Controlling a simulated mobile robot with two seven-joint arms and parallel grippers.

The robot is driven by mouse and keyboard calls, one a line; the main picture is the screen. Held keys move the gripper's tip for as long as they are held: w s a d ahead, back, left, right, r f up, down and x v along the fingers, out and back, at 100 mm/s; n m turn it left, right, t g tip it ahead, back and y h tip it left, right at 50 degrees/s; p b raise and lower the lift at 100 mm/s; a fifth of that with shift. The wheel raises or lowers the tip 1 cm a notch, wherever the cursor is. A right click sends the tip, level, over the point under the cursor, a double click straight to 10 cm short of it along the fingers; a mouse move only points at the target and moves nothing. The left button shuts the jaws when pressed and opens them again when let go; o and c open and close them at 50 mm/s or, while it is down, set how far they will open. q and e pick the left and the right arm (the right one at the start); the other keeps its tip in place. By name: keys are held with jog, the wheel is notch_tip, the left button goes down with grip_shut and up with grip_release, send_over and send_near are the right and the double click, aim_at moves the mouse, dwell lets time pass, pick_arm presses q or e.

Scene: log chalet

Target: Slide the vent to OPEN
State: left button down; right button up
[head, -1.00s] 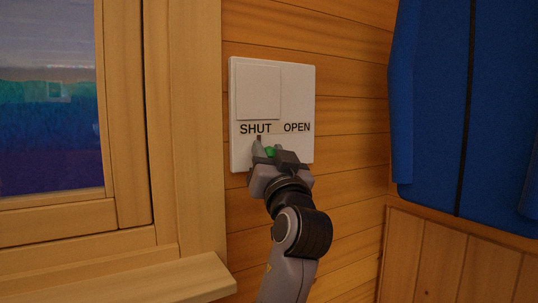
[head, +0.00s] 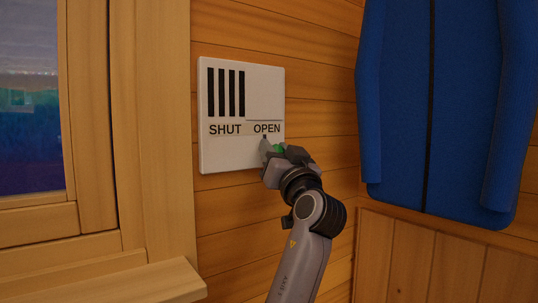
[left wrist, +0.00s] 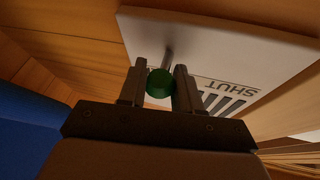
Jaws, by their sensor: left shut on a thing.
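The vent (head: 215,150) is a white square plate on the log wall, marked SHUT at left and OPEN at right. Its cover (head: 264,95) sits on the right side above OPEN. Several dark slots (head: 226,92) show uncovered above SHUT. My left gripper (head: 273,149) is at the plate's lower right, just below the word OPEN, shut on the green knob (head: 279,149). In the left wrist view the green knob (left wrist: 159,83) sits between the two fingers, with the plate (left wrist: 200,45) behind it. My right gripper is not in view.
A wooden window frame (head: 155,130) and its sill (head: 150,283) stand to the left. A blue padded item (head: 400,100) hangs on the wall to the right. The plank wall between the plate and the blue item is clear.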

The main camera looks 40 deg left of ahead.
pick_arm(q)
jog(key=c, duration=0.9)
grip_release()
jog(key=shift+o, duration=0.5)
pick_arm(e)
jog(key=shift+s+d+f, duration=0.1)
pick_arm(q)
jog(key=shift+d, duration=0.1)
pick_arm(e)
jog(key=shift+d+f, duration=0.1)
pick_arm(q)
jog(key=shift+s+d+f, duration=0.15)
jog(key=shift+d+f, duration=0.1)
pick_arm(e)
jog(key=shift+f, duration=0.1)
jog(key=shift+b, duration=0.35)
pick_arm(q)
jog(key=v, duration=0.6)
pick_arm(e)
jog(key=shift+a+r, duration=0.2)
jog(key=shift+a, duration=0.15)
